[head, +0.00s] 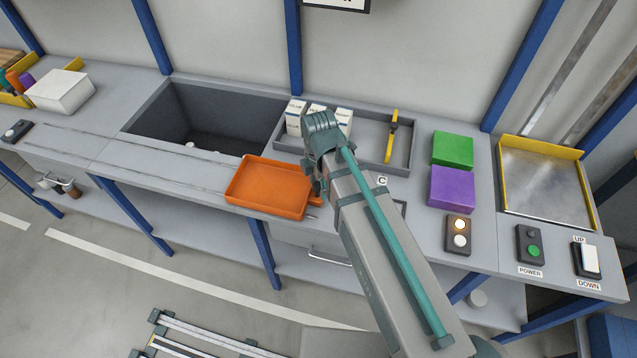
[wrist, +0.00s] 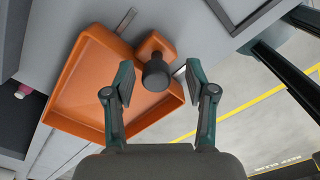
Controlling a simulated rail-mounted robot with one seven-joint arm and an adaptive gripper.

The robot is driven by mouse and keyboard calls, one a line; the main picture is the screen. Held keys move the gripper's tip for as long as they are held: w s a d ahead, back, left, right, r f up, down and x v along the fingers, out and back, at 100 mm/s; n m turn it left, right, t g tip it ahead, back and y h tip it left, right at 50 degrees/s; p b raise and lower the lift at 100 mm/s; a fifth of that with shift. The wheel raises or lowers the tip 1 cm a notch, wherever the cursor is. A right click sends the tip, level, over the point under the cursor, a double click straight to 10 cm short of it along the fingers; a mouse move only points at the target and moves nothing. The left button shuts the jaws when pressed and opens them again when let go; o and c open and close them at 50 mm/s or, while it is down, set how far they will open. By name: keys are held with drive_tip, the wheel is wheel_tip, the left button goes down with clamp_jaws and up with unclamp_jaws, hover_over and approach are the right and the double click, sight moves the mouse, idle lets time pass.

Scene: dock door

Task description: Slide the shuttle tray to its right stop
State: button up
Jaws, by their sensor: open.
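The orange shuttle tray (head: 262,190) sits on the grey counter in front of the sunken bin, partly over the front edge in the head view. In the wrist view the tray (wrist: 90,85) shows a tab with a dark round knob (wrist: 156,72) on it. My gripper (wrist: 160,78) is open, with one finger on each side of the knob in the picture. I cannot tell whether either finger touches it. In the head view my arm hides most of the gripper and the knob. I cannot make out the right stop.
A grey tray (head: 402,157) behind my arm holds white boxes (head: 296,117) and a yellow tool (head: 391,136). Green (head: 453,148) and purple (head: 452,188) blocks and a button box (head: 458,236) stand to the right. A long groove (head: 130,152) runs along the counter left of the orange tray.

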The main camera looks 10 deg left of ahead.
drive_tip(key=shift+r, duration=0.15)
wheel_tip(320, 180, up, 12)
idle(0.7)
drive_tip(key=shift+a+f, duration=0.1)
drive_tip(key=shift+f, duration=0.1)
